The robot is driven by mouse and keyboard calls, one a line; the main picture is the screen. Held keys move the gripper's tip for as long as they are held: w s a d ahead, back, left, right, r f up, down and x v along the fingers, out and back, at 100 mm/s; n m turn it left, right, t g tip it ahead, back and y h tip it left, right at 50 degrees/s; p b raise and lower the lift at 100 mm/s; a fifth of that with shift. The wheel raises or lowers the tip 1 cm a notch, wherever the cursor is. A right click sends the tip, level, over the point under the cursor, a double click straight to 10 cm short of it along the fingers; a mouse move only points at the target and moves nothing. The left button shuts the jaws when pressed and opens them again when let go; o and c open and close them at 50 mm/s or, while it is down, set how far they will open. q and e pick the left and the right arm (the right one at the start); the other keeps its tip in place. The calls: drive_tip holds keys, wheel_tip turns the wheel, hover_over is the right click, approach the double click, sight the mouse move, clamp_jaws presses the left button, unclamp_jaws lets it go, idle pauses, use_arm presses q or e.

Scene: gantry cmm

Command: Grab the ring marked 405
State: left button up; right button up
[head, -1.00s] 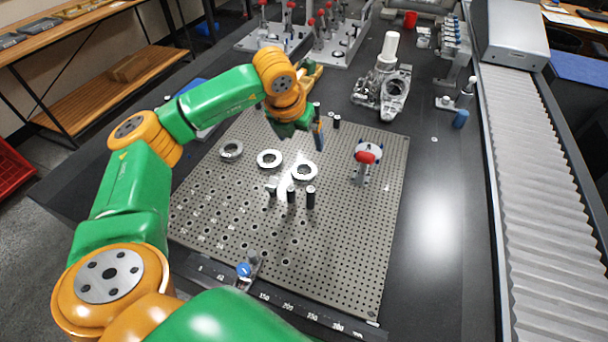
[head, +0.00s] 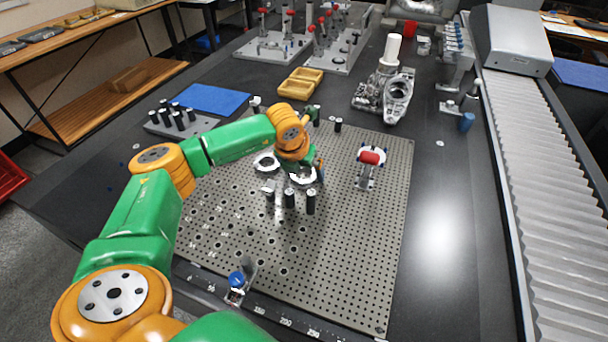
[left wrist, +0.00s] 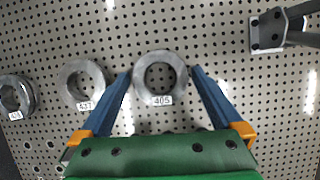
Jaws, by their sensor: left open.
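The ring marked 405 (left wrist: 141,80) is a flat metal ring lying on the perforated plate, its label on its near side in the left wrist view. In the head view this ring (head: 304,182) is partly hidden by my left gripper. My left gripper (left wrist: 161,70) is open, with its blue fingertips on either side of the ring. I cannot tell whether they touch it or how high they are. In the head view the gripper (head: 314,168) is over the ring, its fingers mostly hidden.
The ring marked 437 (left wrist: 69,88) lies left of the 405 ring, with another ring (left wrist: 27,92) further left. Black pins (head: 289,198) stand just in front. A toggle clamp with a red tip (head: 370,158) stands to the right. The plate's near right (head: 340,260) is clear.

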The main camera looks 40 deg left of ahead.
use_arm(q)
clamp_jaws()
drive_tip(key=shift+r, duration=0.15)
